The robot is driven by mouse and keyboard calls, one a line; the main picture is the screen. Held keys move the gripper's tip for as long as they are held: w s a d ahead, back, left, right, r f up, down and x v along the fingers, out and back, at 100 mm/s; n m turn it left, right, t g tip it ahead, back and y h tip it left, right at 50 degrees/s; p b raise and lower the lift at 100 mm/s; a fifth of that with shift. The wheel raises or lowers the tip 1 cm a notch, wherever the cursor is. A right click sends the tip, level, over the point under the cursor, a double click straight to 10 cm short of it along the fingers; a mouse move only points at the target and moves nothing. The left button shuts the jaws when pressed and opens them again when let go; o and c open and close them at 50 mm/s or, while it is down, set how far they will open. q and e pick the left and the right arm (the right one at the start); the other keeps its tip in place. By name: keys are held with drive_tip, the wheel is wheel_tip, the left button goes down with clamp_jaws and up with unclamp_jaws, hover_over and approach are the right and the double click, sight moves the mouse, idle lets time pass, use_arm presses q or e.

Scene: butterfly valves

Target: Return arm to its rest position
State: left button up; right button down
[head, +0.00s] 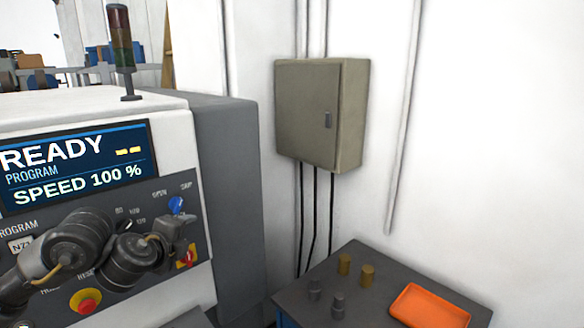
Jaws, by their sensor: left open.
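My left arm comes in from the lower left, in front of the control panel of a white and grey machine (232,165). My left gripper (183,235) is at the panel's right side, small and partly end-on, and open. I see nothing held in it. A blue knob (176,204) is just above it, and a red and yellow control (187,257) is just below it. I cannot tell whether the gripper touches either. The screen (75,165) reads READY, PROGRAM, SPEED 100 %. A red button (86,303) with a yellow surround is below the arm. My right gripper is not in view.
A dark-topped table (366,290) at the lower right holds two brass cylinders (345,264), two grey cylinders (338,305) and an orange tray (430,306). A beige wall cabinet (322,115) hangs above. A signal tower (122,45) stands on the machine.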

use_arm(q)
drive_tip(key=s+d+f+n+g+h, duration=0.1)
drive_tip(key=s+d+f+n, duration=0.4)
drive_tip(key=f, duration=0.3)
drive_tip(key=s+d+f+n+g+h, duration=0.1)
drive_tip(key=s+d+f+n, duration=0.1)
drive_tip(key=s+d+f, duration=0.5)
drive_tip(key=s+a+f+n+g+y, duration=0.1)
drive_tip(key=s+a+f+n+g, duration=0.25)
drive_tip(key=s+f, duration=0.35)
drive_tip(key=s+a+f+n+g+y, duration=0.15)
drive_tip(key=s+f+n, duration=0.35)
drive_tip(key=s, duration=0.5)
drive_tip(key=s+a+f+n+g, duration=0.35)
drive_tip(key=s+f, duration=0.25)
drive_tip(key=s, duration=0.2)
wheel_tip(320, 180, down, 34)
drive_tip(key=s+r+b, duration=0.1)
drive_tip(key=s+b, duration=0.1)
drive_tip(key=b, duration=0.6)
drive_tip(key=s+a+f+g+b, duration=0.1)
drive_tip(key=s+f+b, duration=0.2)
drive_tip(key=s+f, duration=0.5)
drive_tip(key=s+a+f+g+b, duration=0.1)
drive_tip(key=s+f+b, duration=0.2)
drive_tip(key=s+f, duration=0.5)
wheel_tip(320, 180, down, 7)
drive_tip(key=shift+a+f, duration=0.15)
drive_tip(key=shift+a, duration=0.25)
